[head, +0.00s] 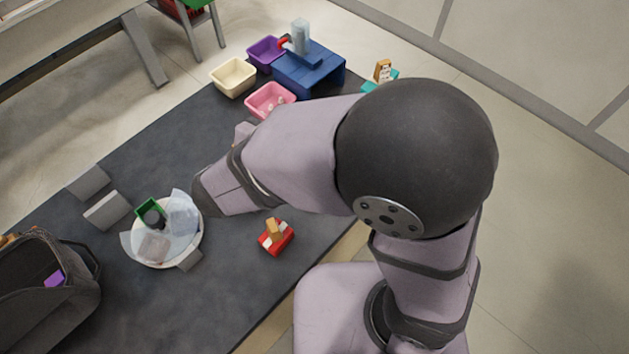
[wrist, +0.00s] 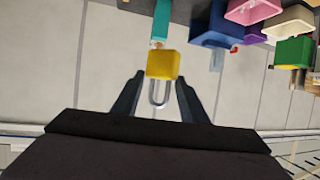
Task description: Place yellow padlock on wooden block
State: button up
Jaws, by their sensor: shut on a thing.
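In the wrist view my gripper (wrist: 160,79) is shut on the yellow padlock (wrist: 162,64). The padlock's grey shackle points back toward the palm, between the fingers, and its yellow body sticks out past the fingertips. In the head view the gripper and padlock do not show. A small light wooden block (head: 382,70) stands on a teal base (head: 398,79) behind my arm. Another wooden piece (head: 274,229) sits on a red base (head: 277,241) on the dark table. I cannot tell which is the task's block. A teal thing (wrist: 161,18) shows beyond the padlock.
On the dark table (head: 105,255) stand a blue stand (head: 312,75), purple (head: 266,52), cream (head: 232,76) and pink (head: 270,98) bins. A round plate (head: 187,247) with clear pieces, grey blocks and a dark bag (head: 70,315) are left. Table around the red base is clear.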

jog(key=shift+d+f, duration=0.15)
jog(key=shift+f, duration=8.15)
jog(key=shift+s+f, duration=0.1)
jog(key=shift+f+p, duration=0.5)
jog(key=shift+f, duration=1.5)
jog(key=shift+f, duration=0.15)
jog(key=o, duration=1.1)
